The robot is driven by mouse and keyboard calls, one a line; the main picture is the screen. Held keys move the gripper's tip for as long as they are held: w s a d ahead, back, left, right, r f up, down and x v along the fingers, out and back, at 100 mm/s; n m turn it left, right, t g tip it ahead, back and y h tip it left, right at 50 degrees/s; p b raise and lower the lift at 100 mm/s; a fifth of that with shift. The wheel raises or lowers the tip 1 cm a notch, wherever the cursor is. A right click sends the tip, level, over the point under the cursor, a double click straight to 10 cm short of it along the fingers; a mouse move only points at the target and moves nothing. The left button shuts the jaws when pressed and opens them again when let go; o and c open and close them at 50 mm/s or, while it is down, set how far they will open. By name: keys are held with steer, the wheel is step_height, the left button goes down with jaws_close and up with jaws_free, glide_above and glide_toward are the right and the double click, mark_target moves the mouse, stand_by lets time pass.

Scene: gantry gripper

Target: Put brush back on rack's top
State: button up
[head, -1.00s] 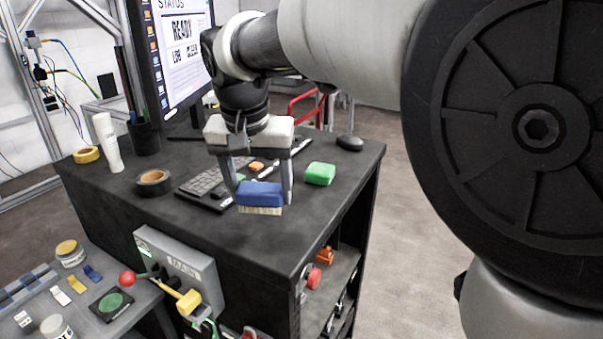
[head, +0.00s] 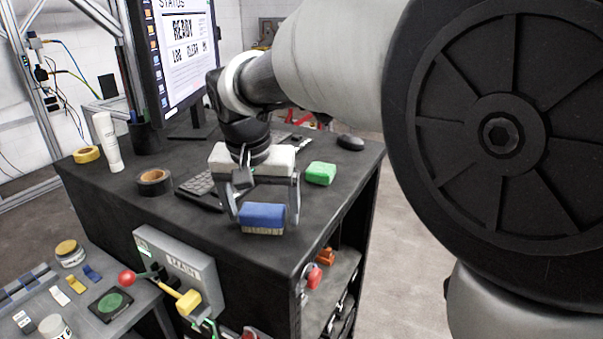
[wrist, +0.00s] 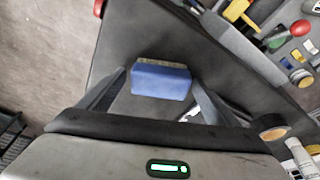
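The brush (head: 262,216), a blue block with tan bristles underneath, appears to rest bristles-down on the dark top of the rack (head: 215,250), near its front edge. My gripper (head: 265,218) is open above and around it, one finger on each side. In the wrist view, the brush (wrist: 161,82) lies between the spread fingers, with a gap showing on both sides. Its tan bristle edge faces away from the gripper body.
On the rack top are a green block (head: 320,173), a mouse (head: 350,142), a keyboard (head: 200,188), tape rolls (head: 154,182), a white tube (head: 107,142) and a monitor (head: 180,55). A panel box (head: 178,265) with a yellow handle is on the front. The top right of the brush is clear.

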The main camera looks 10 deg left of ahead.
steer(key=p+v, duration=0.1)
steer(key=v, duration=1.1)
steer(key=s+d+f, duration=0.1)
steer(key=s+d, duration=0.1)
steer(key=d, duration=0.6)
steer(key=s+d, duration=0.2)
steer(key=d, duration=0.6)
steer(key=s+d+f+t, duration=0.2)
steer(key=s+d+f, duration=0.6)
steer(key=s+d, duration=0.2)
steer(key=shift+d+f, duration=0.25)
steer(key=shift+d, duration=0.35)
